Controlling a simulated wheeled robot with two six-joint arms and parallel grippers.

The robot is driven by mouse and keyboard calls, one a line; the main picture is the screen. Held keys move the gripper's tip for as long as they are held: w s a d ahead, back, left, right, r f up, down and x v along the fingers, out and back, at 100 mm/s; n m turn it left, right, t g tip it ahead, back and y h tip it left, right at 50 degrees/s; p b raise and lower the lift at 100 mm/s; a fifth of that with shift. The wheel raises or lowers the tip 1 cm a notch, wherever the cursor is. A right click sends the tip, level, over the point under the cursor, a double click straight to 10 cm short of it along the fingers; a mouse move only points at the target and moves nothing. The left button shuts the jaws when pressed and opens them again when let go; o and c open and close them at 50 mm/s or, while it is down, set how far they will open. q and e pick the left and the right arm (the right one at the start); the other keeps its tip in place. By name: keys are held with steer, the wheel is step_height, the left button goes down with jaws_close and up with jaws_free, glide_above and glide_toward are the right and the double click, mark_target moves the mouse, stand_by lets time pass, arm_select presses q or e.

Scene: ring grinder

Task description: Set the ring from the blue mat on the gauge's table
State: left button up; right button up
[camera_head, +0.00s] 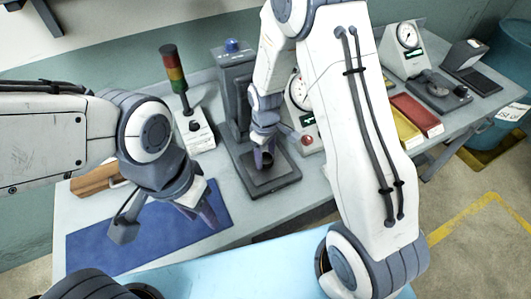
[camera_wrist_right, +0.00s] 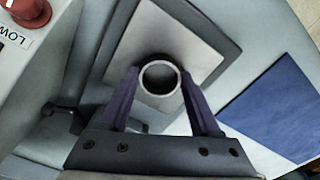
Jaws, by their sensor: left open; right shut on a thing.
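A grey metal ring (camera_wrist_right: 160,77) is between the fingers of my right gripper (camera_wrist_right: 160,92), which is shut on it. In the head view my right gripper (camera_head: 265,153) holds it low over the pale square plate (camera_head: 270,178) of a grey upright machine; I cannot tell whether it touches. The plate shows beneath the ring in the right wrist view (camera_wrist_right: 205,70). The blue mat (camera_head: 125,245) lies at the front left; no ring shows on its visible part. My left gripper (camera_head: 205,214) is open and empty above the mat. A dial gauge (camera_head: 408,36) with a low dark base (camera_head: 437,88) stands at the back right.
A signal tower (camera_head: 175,70) stands behind the mat, left of the machine. Another dial (camera_head: 297,92) is partly hidden by my right arm. A brown block (camera_head: 95,180) lies by the mat. Yellow (camera_head: 402,129) and red (camera_head: 416,114) trays sit to the right.

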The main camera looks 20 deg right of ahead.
steer(key=shift+f, duration=0.15)
steer(key=o, duration=1.5)
steer(key=shift+c, duration=0.2)
